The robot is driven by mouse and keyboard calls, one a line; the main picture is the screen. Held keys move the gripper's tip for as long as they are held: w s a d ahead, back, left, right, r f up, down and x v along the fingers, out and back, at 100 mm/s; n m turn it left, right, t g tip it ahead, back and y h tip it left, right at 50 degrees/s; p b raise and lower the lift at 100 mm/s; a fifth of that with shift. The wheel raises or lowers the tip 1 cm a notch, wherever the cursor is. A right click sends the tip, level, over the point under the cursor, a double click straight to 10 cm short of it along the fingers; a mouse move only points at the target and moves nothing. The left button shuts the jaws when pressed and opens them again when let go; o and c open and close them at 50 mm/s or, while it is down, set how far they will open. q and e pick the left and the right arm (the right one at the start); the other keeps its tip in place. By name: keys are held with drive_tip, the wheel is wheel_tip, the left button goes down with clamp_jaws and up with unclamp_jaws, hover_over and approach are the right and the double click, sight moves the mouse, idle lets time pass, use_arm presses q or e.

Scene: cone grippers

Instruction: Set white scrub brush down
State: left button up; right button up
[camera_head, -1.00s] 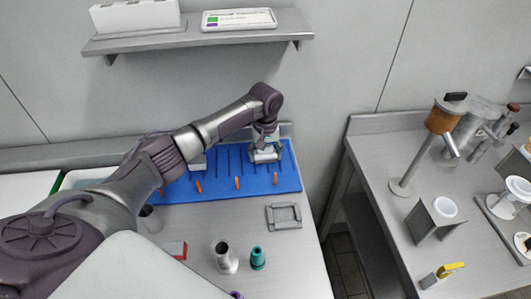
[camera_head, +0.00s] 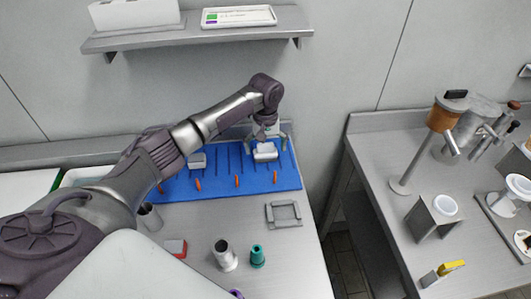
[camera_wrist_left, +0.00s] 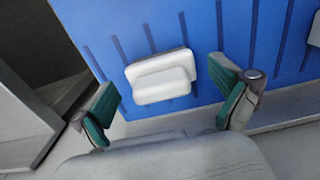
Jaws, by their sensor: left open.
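The white scrub brush (camera_head: 265,151) rests on the blue mat (camera_head: 225,191), near its right back part. In the left wrist view the white brush (camera_wrist_left: 161,77) lies on the blue mat (camera_wrist_left: 200,30) between and ahead of the two fingers, apart from both. My left gripper (camera_head: 267,141) is open just above and behind the brush; its teal-padded fingers (camera_wrist_left: 168,108) are spread wide and empty in the wrist view. My right gripper is not in view.
Another white block (camera_head: 197,161) sits on the mat to the left. Orange pieces (camera_head: 237,181) line the mat's front. A shelf (camera_head: 200,37) hangs above.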

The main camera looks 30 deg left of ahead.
sight(266, 144)
use_arm(q)
wheel_tip(266, 144, up, 10)
drive_tip(key=shift+b, duration=0.6)
